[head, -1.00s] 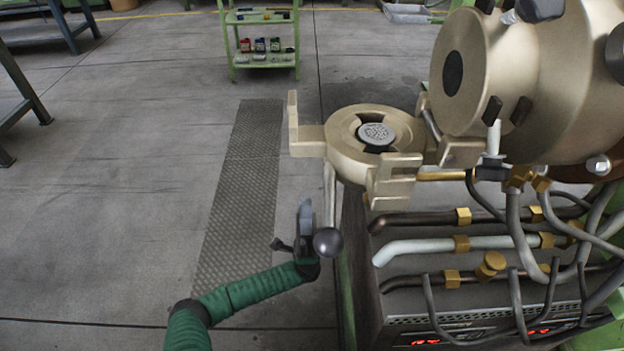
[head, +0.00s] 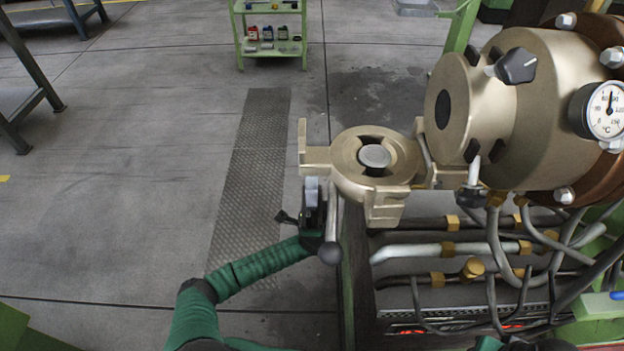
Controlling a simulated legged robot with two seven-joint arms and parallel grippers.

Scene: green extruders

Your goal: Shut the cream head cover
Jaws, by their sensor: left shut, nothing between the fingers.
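The cream head cover (head: 345,178) is a round ring with brackets, swung open to the left of the cream extruder head (head: 478,105). A grey round disc (head: 374,156) sits in its middle. A hinge (head: 428,160) joins it to the head. A rod with a dark ball end (head: 331,253) hangs down from the cover. My left gripper (head: 312,193) is shut and empty, just below the cover's left bracket and beside the rod. I cannot tell whether it touches the rod or cover. My right gripper is not in view.
Pipes with brass fittings (head: 452,249) run below the head. A dial gauge (head: 604,110) is at the right. A green shelf trolley (head: 270,35) stands at the back.

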